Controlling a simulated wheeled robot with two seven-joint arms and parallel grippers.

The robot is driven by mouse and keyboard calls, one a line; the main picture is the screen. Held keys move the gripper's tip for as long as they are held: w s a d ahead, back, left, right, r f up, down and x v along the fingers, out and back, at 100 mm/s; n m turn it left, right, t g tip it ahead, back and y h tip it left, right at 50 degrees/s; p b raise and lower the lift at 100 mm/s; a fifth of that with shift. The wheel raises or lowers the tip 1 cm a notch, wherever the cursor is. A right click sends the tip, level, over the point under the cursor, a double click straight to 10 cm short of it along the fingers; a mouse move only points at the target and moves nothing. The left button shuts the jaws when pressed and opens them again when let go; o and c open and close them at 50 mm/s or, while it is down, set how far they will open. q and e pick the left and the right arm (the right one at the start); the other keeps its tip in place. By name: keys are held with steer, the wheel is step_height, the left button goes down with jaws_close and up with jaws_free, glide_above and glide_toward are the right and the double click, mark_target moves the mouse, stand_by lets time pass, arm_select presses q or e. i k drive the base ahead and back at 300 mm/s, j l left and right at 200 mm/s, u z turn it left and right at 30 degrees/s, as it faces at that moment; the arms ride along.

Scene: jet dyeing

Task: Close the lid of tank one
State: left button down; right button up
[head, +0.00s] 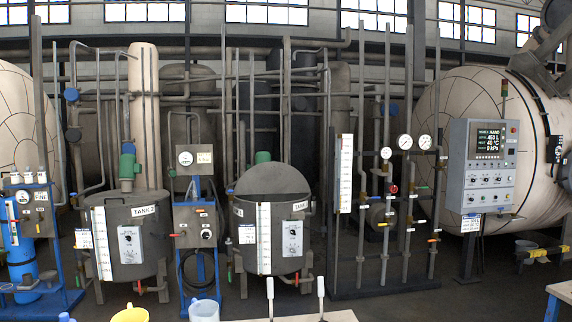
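Tank one (265,243) is a dark grey cylinder in the middle of the head view, with a "TANK 1" label, a white level scale and a small control box on its front. Its lid (275,179) shows as a grey rounded disc standing up above the tank's rim, tilted open towards the back. The inside of the tank is hardly visible. Neither of my grippers is in view.
Tank 2 (127,250) stands to the left, with a blue-framed control stand (197,225) between the tanks. A pipe rack with gauges (404,141) is to the right. A yellow jug (130,314), a pale cup (204,311) and a table edge (342,316) lie in front.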

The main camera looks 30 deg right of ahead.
mark_target(267, 178)
steer(key=z, duration=0.6)
steer(key=i+l+z, duration=0.1)
steer(key=l+z, duration=0.25)
steer(key=l, duration=0.15)
steer(key=i+l+z, duration=0.2)
steer(key=l+z, duration=0.2)
steer(key=i+l+z, duration=0.35)
steer(key=l, duration=0.15)
steer(key=i+l+z, duration=0.15)
steer(key=l+z, duration=0.25)
steer(key=i+l+z, duration=0.4)
steer(key=i, duration=0.25)
steer(key=i+l+u, duration=0.1)
steer(key=i+u, duration=0.4)
steer(key=i, duration=0.15)
steer(key=i+j+u, duration=0.15)
steer(key=i+u, duration=1.15)
steer(key=i, duration=0.55)
steer(key=i+u, duration=0.15)
steer(key=i, duration=0.55)
steer(key=i+u, duration=0.1)
steer(key=i, duration=0.55)
steer(key=i+l+u, duration=0.15)
steer(key=i, duration=0.55)
